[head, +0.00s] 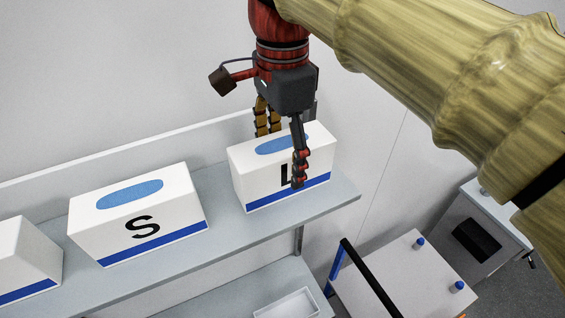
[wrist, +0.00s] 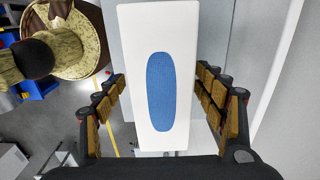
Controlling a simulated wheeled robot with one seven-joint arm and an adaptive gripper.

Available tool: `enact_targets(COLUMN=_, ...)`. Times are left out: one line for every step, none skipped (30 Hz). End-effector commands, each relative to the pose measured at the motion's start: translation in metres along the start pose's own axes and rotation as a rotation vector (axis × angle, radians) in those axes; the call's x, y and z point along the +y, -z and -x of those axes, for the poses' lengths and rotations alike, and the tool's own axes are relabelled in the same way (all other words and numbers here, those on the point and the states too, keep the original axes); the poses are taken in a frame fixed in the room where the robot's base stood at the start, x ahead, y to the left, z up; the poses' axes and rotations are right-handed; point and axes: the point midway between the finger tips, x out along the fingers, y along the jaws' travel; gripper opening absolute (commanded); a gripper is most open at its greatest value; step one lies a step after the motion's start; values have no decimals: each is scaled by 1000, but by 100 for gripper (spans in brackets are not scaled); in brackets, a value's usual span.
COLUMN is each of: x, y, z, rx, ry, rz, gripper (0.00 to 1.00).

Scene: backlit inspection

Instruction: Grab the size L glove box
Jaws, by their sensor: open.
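The size L glove box (head: 252,182) is white with a blue stripe and a blue oval on top. It stands upright at the right end of the upper shelf, its letter L partly hidden by a finger. My gripper (head: 283,150) is open and lowered over it, with a dark finger in front of the box and tan-padded fingers behind. In the wrist view the box (wrist: 159,142) sits between the two open finger sets (wrist: 165,105), with gaps visible on both sides.
The size S glove box (head: 170,222) stands left on the same shelf (head: 222,222), and another white box (head: 28,255) is further left, partly cut off. A lower shelf (head: 235,298) holds a small white tray (head: 287,304). A grey cart (head: 400,280) stands lower right.

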Motion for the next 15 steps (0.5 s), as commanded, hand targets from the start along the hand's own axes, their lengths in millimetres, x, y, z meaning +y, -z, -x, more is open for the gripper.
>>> enact_targets(x=0, y=0, z=-1, rx=0, ry=0, rz=0, gripper=70)
enact_targets(x=0, y=0, z=-1, rx=0, ry=0, rz=0, gripper=70)
enact_targets(x=0, y=0, z=-1, rx=0, ry=0, rz=0, gripper=70)
enact_targets(x=0, y=0, z=-1, rx=0, ry=0, rz=0, gripper=70)
enact_targets(x=0, y=0, z=0, rx=0, ry=0, rz=0, gripper=70)
enact_targets(x=0, y=0, z=0, rx=0, ry=0, rz=0, gripper=69)
enact_targets(x=0, y=0, z=0, rx=0, ry=0, rz=0, gripper=68)
enact_targets(x=0, y=0, z=0, rx=0, ry=0, rz=0, gripper=66)
enact_targets(x=0, y=0, z=0, rx=0, ry=0, rz=0, gripper=64)
enact_targets(x=0, y=0, z=0, rx=0, ry=0, rz=0, gripper=62)
enact_targets(x=0, y=0, z=0, rx=0, ry=0, rz=0, gripper=60)
enact_targets(x=0, y=0, z=0, rx=0, ry=0, rz=0, gripper=58)
enact_targets(x=0, y=0, z=0, rx=0, ry=0, rz=0, gripper=56)
enact_targets(x=0, y=0, z=0, rx=0, ry=0, rz=0, gripper=55)
enact_targets(x=0, y=0, z=0, rx=0, ry=0, rz=0, gripper=52)
